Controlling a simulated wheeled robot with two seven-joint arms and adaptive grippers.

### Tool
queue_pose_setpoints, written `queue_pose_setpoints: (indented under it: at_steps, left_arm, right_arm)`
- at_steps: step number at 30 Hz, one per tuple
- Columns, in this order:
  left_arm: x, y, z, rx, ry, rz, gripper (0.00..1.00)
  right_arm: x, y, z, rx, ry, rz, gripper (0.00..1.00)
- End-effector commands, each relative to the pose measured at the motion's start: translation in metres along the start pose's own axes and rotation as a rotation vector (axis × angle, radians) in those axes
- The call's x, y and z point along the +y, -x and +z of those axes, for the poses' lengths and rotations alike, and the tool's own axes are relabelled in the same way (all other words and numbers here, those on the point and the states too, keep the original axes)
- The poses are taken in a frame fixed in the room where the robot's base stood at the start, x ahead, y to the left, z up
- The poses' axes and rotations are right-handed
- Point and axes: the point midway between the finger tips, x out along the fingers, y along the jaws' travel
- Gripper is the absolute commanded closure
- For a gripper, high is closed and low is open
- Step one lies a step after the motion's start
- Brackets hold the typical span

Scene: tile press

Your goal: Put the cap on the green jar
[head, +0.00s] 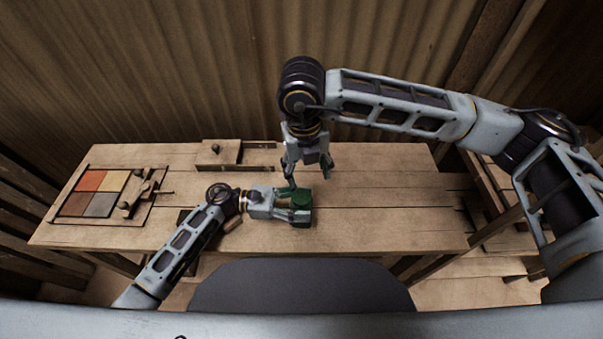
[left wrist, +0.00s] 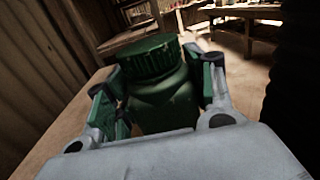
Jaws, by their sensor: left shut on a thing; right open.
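The green jar (head: 302,207) stands over the middle of the table, near its front part; it fills the middle of the left wrist view (left wrist: 162,103). My left gripper (head: 289,206) comes from the left and is shut on the jar's body, one finger on each side. A dark green ribbed cap (left wrist: 148,57) sits on top of the jar, and in the head view it is the round top (head: 301,197). I cannot tell how tightly it is seated. My right gripper (head: 309,178) is open, pointing down just behind and above the jar, with nothing between its fingers.
A tray with coloured tiles (head: 91,194) lies at the table's left end, with a small dark-knobbed fixture (head: 133,203) beside it. A wooden block with a knob (head: 217,152) is at the back edge. The table's right half (head: 400,205) is clear.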

Motion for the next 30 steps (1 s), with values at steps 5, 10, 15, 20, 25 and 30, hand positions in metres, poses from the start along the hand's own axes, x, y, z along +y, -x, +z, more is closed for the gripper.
queue_pose_setpoints:
  at_steps: [5, 10, 15, 20, 25, 30]
  left_arm:
    - [0.0000, 0.0001, -0.0002, 0.000, 0.000, 0.000, 1.00]
    - [0.0000, 0.0001, -0.0002, 0.000, 0.000, 0.000, 1.00]
    - [0.0000, 0.0001, -0.0002, 0.000, 0.000, 0.000, 1.00]
    - [0.0000, 0.0001, -0.0002, 0.000, 0.000, 0.000, 1.00]
    - [0.0000, 0.0001, -0.0002, 0.000, 0.000, 0.000, 1.00]
    - [0.0000, 0.0000, -0.0001, 0.000, 0.000, 0.000, 1.00]
  right_arm:
    - [0.0011, -0.0009, -0.0014, 0.005, 0.142, 0.004, 0.38]
    - [0.0022, -0.0015, -0.0025, 0.009, 0.280, 0.009, 0.38]
    - [0.0034, -0.0019, -0.0036, 0.011, 0.418, 0.015, 0.38]
    - [0.0045, -0.0022, -0.0045, 0.013, 0.547, 0.022, 0.38]
    - [0.0057, -0.0024, -0.0055, 0.014, 0.683, 0.029, 0.38]
    - [0.0068, -0.0024, -0.0062, 0.013, 0.820, 0.036, 0.38]
